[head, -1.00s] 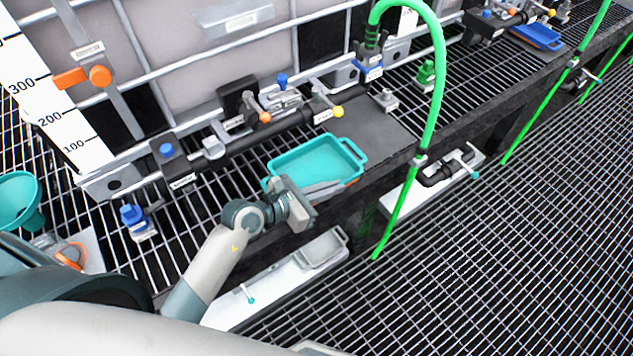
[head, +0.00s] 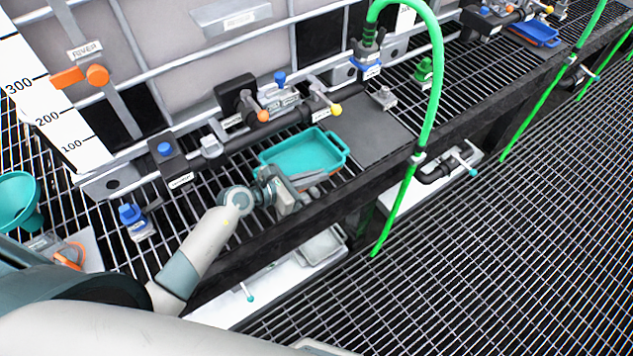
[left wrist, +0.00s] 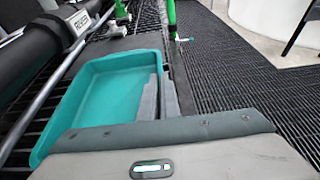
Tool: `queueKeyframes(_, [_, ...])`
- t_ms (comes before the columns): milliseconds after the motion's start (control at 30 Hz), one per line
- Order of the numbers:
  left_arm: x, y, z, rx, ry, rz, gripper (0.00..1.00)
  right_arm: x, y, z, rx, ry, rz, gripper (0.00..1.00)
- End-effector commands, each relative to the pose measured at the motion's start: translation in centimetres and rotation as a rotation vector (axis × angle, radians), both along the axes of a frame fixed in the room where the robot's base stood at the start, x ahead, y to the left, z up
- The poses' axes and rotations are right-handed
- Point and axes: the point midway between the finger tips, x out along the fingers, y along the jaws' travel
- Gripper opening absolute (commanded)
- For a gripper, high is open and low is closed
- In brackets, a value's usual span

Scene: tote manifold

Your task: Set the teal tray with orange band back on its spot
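The teal tray (head: 303,153) is over the black bench grating at mid-picture, left of a dark grey plate (head: 372,132). A sliver of orange shows low on its near right side. My left gripper (head: 297,181) is at the tray's near long side, its fingers closed on that wall. In the left wrist view the tray (left wrist: 105,95) looks level and empty, with my grey gripper fingers (left wrist: 159,97) on either side of its right wall. I cannot tell whether it touches the grating. My right gripper is out of view.
A black pipe manifold with valves (head: 262,115) runs behind the tray. A green hose (head: 437,75) arches down to the right. A teal funnel (head: 18,200) is at far left. A lower white shelf holds a grey tray (head: 322,245).

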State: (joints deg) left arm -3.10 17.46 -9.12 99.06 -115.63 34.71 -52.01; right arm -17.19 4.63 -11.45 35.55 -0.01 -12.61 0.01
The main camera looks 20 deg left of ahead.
Motion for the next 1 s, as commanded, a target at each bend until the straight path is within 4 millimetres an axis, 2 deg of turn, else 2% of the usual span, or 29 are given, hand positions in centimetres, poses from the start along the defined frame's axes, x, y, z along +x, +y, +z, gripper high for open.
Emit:
queueKeyframes(233, [0.0, 0.0, -2.8, 0.0, 0.0, 0.001, 0.0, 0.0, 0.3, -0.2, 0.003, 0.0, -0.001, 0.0])
queueKeyframes(700, [0.0, 0.0, -3.5, 0.001, -0.002, 0.0, 0.0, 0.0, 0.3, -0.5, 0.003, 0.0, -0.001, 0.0])
queueKeyframes(733, [0.0, 0.0, -3.4, 0.001, -0.001, 0.001, 0.1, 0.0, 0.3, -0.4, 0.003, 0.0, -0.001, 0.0])
queueKeyframes(800, [0.0, 0.0, -3.4, 0.001, -0.001, 0.001, 0.22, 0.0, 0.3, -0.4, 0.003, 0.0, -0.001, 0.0])
queueKeyframes(1000, [0.0, 0.0, -3.4, 0.001, -0.001, 0.001, 0.22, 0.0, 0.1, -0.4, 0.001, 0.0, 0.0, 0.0])
